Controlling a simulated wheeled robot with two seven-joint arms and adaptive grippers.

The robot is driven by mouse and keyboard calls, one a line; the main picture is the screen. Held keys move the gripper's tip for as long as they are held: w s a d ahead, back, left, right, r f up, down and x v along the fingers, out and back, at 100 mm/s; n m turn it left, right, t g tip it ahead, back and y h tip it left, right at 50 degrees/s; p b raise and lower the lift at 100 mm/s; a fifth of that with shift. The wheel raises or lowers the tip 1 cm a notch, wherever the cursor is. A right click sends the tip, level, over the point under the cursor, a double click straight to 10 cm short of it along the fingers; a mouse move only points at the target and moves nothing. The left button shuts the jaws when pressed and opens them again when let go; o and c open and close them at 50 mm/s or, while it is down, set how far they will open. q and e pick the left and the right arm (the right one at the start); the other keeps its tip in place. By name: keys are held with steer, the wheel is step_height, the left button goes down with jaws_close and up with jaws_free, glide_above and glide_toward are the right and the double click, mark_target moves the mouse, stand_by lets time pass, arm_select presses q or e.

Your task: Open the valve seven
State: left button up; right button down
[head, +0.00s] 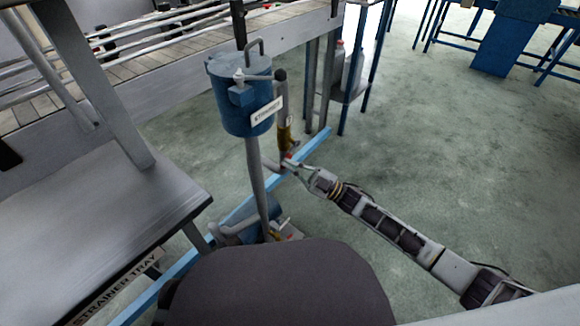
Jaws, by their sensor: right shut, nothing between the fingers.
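My right arm comes in from the lower right, and my right gripper (295,167) is shut at a small red part (287,157) on the pipework. This red part looks like a valve handle, below a brass-coloured fitting (285,135). I cannot tell whether the fingertips touch it. No number seven is readable on it. The pipe stands beside a blue strainer pot (240,98) with a white label. My left gripper is not in view.
A grey table (95,215) marked "STRAINER TRAY" stands at the left. A blue floor beam (313,148) runs under the pipes. A blue pump-like unit (262,212) sits low behind my dark body. Open green floor lies to the right.

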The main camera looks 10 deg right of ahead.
steer(key=shift+w+d+f+n+g, duration=0.15)
steer(key=shift+f+n+g, duration=0.3)
steer(key=shift+n, duration=0.35)
stand_by(0.5)
steer(key=w+d+f+n+g+h, duration=0.3)
steer(key=f+n+g, duration=0.1)
steer(key=n, duration=0.7)
steer(key=shift+f, duration=0.15)
steer(key=shift+w+d+g, duration=0.1)
steer(key=shift+g, duration=0.15)
stand_by(0.4)
